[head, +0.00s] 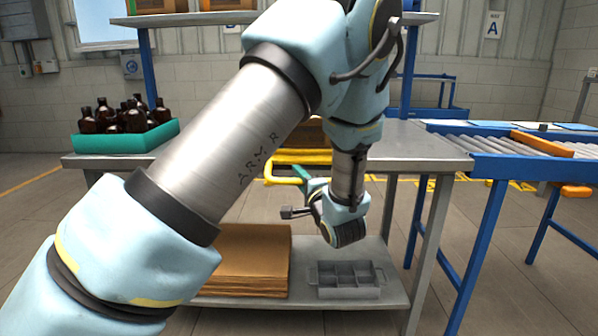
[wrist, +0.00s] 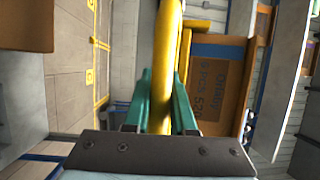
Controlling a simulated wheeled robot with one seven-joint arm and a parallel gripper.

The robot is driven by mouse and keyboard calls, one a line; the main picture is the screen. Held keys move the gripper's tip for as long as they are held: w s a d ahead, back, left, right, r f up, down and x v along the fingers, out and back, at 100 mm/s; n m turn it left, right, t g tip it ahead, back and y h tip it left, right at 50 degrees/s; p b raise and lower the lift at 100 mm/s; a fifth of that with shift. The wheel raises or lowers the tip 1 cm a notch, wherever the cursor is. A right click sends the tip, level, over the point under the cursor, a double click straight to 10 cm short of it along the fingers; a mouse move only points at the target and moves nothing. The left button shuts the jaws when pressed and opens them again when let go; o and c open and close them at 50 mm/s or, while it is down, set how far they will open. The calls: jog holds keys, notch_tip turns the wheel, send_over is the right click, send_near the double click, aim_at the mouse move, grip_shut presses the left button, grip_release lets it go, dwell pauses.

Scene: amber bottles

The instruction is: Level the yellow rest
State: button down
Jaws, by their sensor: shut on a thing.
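The yellow rest (head: 304,157) is at the front edge of the steel bench in the head view, partly hidden by my arm. Its upper bars look close to horizontal, and a yellow tube bends down at its left. In the wrist view a yellow tube of the rest (wrist: 167,40) runs between the green fingers of my gripper (wrist: 163,82). My gripper, also in the head view (head: 299,170), is shut on this tube. A second, thinner yellow bar shows beside it in the wrist view. I cannot tell the exact tilt of the rest.
A brown box (wrist: 220,85) with a blue band is close beside the rest. A teal tray (head: 95,141) of amber bottles (head: 136,117) stands on the bench's left. Cardboard (head: 245,262) and a grey divided tray (head: 348,290) are on the lower shelf. A roller conveyor (head: 500,150) is at right.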

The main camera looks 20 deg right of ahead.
jog(key=r+g+p, duration=0.1)
jog(key=p, duration=0.3)
jog(key=r+m+g+p, duration=0.1)
jog(key=p, duration=0.4)
jog(key=shift+s+r+g, duration=0.15)
jog(key=shift+s+g, duration=0.05)
jog(key=shift+g, duration=0.1)
jog(key=shift+p, duration=0.35)
jog(key=shift+f, duration=0.2)
jog(key=c, duration=0.8)
grip_release()
jog(key=shift+o, duration=0.2)
jog(key=s+r, duration=0.2)
jog(key=s, duration=0.8)
jog(key=shift+s+a+b, duration=0.25)
jog(key=shift+s+b, duration=0.05)
jog(key=shift+b, duration=0.15)
